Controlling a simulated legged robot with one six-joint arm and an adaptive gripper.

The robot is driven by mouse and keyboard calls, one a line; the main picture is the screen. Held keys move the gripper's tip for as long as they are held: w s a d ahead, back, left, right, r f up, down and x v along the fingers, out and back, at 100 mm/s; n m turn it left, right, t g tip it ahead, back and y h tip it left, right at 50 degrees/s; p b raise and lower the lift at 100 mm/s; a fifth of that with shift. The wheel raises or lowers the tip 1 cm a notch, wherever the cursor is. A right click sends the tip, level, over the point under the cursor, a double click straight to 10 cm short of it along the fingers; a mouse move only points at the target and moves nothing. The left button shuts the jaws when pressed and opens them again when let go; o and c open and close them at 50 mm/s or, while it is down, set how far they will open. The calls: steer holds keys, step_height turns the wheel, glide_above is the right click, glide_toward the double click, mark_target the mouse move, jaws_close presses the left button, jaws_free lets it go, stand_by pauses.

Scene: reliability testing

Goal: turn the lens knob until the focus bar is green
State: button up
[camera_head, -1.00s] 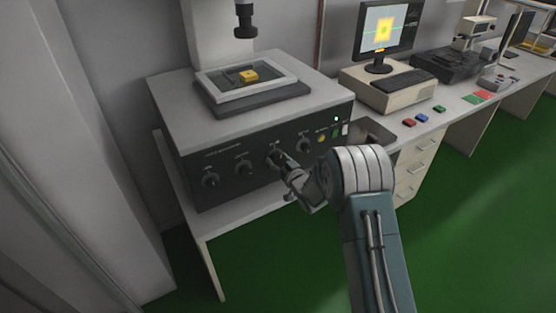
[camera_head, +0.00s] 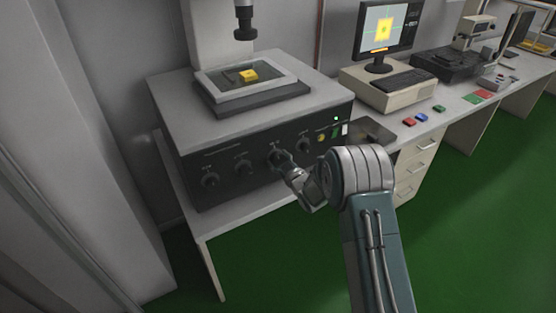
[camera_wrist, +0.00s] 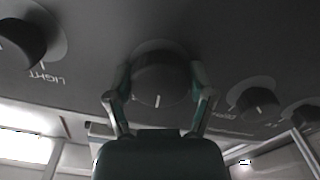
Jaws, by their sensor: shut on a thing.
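The gripped knob (camera_wrist: 160,78) is a dark round knob with a white pointer line on the black front panel of the microscope base (camera_head: 225,165). My gripper (camera_head: 284,161) is shut around its sides, one finger on each side in the wrist view (camera_wrist: 160,92). The knob's label cannot be read. The monitor (camera_head: 385,28) shows a yellow square on a pale field with cross lines. The focus bar (camera_head: 379,51) below it is orange, not green.
Other knobs sit on both sides of the gripped one, including the LIGHT knob (camera_wrist: 22,42). A small green light (camera_head: 336,118) is lit on the panel.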

steer(key=n, duration=0.6)
steer(key=shift+n, duration=0.3)
steer(key=n, duration=0.5)
steer(key=shift+a, duration=0.1)
steer(key=shift+n, duration=0.3)
steer(key=shift+f, duration=0.1)
steer(key=o, duration=1.1)
steer(key=shift+a, duration=0.15)
steer(key=shift+d, duration=0.2)
steer(key=shift+s+d, duration=0.25)
steer(key=shift+s, duration=0.05)
steer(key=v, duration=1.1)
